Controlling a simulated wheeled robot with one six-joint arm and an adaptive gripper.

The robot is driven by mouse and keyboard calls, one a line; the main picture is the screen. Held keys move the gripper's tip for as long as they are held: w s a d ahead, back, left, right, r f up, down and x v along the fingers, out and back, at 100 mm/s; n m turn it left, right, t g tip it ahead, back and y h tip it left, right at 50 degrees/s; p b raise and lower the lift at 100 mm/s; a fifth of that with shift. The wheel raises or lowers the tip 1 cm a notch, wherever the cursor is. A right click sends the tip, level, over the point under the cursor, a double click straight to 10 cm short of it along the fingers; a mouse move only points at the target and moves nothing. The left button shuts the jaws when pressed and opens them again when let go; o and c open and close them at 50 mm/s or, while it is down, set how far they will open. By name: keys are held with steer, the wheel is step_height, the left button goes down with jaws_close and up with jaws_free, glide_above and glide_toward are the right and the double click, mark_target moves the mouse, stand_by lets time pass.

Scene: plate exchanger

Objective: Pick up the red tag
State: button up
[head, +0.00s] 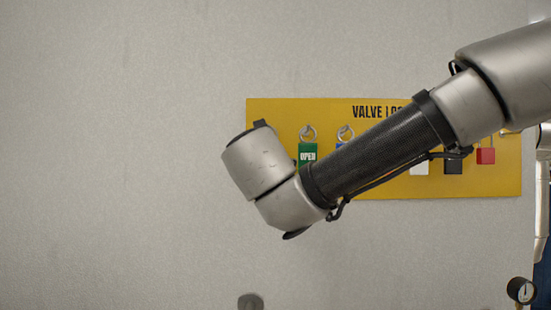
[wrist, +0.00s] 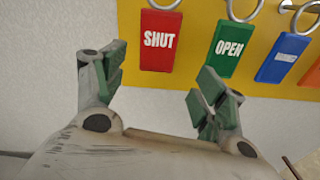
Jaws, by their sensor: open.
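The red tag (wrist: 160,40), marked SHUT, hangs by a metal ring at the top of the wrist view. In the head view my arm hides its place on the board. My gripper (wrist: 163,80) is open and empty, its green-padded fingers spread below the tag in the wrist view. The left finger is a little left of the tag's lower edge. The right finger is to its right, below the green tag. I see no contact with the red tag. The fingers do not show clearly in the head view.
A green OPEN tag (wrist: 228,47) and a blue tag (wrist: 284,57) hang close to the right. They hang on a yellow board (head: 400,185) on a pale wall. A red padlock (head: 486,156) hangs at its right end. The wall left of the board is bare.

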steer(key=w, duration=0.2)
steer(key=w+r+n, duration=0.1)
steer(key=w, duration=0.2)
steer(key=w+r+n, duration=0.1)
steer(key=w, duration=0.1)
steer(key=shift+w+r+t, duration=0.1)
steer(key=shift+w+t, duration=0.15)
steer(key=shift+t, duration=0.05)
steer(key=c, duration=1.1)
